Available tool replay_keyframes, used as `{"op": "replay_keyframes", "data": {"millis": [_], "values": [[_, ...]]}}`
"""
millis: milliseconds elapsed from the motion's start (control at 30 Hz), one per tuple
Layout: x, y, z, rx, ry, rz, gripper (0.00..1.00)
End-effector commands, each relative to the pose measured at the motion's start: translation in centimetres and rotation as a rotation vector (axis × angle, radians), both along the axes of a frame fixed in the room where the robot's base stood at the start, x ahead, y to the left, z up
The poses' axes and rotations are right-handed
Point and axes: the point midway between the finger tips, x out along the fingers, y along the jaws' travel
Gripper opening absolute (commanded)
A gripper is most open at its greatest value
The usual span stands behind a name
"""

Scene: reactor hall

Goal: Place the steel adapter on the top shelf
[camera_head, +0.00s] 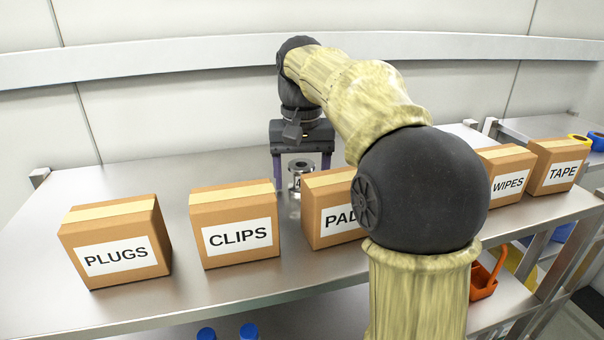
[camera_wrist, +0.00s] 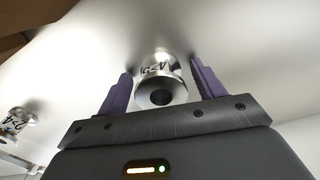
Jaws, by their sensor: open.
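A shiny steel adapter (camera_head: 297,174) stands on the steel top shelf (camera_head: 135,178), behind the row of boxes. In the wrist view the adapter (camera_wrist: 158,80) has dark markings and a round dark opening. My gripper (camera_head: 301,178) is open around it, with one purple finger on each side. The wrist view of my gripper (camera_wrist: 162,88) shows gaps between the adapter and both fingers. A second steel piece (camera_wrist: 20,122) with similar markings stands at the left of the wrist view. I cannot make it out in the head view.
Boxes marked PLUGS (camera_head: 116,240), CLIPS (camera_head: 236,225), PADS (camera_head: 328,215), WIPES (camera_head: 503,178) and TAPE (camera_head: 555,168) line the shelf. My arm partly hides PADS. Blue caps (camera_head: 248,331) and an orange bin (camera_head: 484,280) show below. The shelf's back left is clear.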

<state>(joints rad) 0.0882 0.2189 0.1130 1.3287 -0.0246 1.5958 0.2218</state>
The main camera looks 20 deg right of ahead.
Motion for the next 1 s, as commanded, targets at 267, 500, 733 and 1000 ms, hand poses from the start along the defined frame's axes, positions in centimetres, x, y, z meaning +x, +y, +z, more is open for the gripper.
{"op": "replay_keyframes", "data": {"millis": [267, 500, 733, 1000], "values": [[0.1, 0.1, 0.8, 0.0, -0.001, 0.002, 0.68], [0.1, 0.1, 3.3, 0.0, -0.003, 0.003, 0.68], [0.1, 0.2, 6.1, -0.001, -0.003, 0.003, 0.68], [0.0, 0.2, 7.8, 0.0, 0.0, 0.003, 0.68]]}}
